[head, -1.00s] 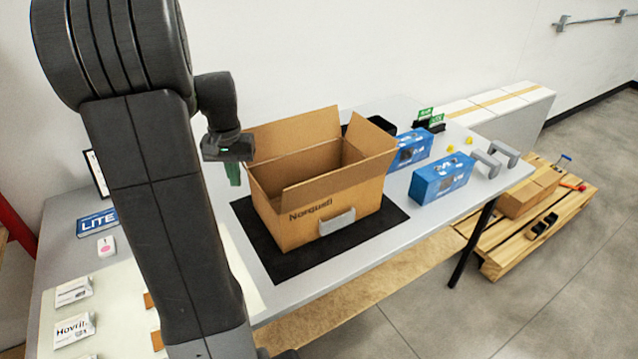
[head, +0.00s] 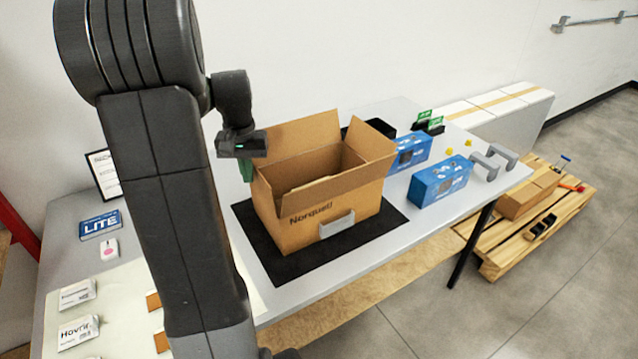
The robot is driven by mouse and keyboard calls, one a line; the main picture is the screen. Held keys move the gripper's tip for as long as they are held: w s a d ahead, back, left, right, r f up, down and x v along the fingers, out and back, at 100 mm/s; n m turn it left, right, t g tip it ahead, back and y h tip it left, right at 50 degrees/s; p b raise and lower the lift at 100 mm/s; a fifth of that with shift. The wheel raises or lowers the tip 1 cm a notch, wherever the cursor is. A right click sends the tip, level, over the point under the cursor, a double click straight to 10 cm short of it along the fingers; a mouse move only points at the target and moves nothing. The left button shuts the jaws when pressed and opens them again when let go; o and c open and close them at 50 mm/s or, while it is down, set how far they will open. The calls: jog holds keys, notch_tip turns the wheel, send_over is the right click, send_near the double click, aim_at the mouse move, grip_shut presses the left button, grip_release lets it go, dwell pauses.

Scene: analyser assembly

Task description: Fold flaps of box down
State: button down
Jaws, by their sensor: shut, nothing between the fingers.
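The open cardboard box (head: 313,232) stands upright on a black mat (head: 262,240) on the table. Its far flap (head: 300,137) stands up, leaning back. The right flap (head: 369,140) stands up and outward. The near flap (head: 337,189) is raised along the front edge. The left flap is mostly hidden behind my gripper. My gripper (head: 246,172), with green fingers, is shut and empty. It points down at the box's left edge, overlapping it in the picture; I cannot tell if it touches.
Two blue boxes (head: 440,182) stand right of the cardboard box, with grey handle-like parts (head: 493,160) beyond. A dark bin (head: 357,130) sits behind. A wooden pallet (head: 500,262) is on the floor at right. Cards and small boxes lie at left.

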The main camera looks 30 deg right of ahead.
jog(key=d+f, duration=0.4)
jog(key=d, duration=0.6)
jog(key=shift+w, duration=0.15)
dwell(0.8)
jog(key=shift+f, duration=0.45)
dwell(0.4)
jog(key=shift+d+r, duration=0.1)
notch_tip(320, 180, up, 7)
jog(key=p, duration=0.5)
jog(key=shift+r, duration=0.2)
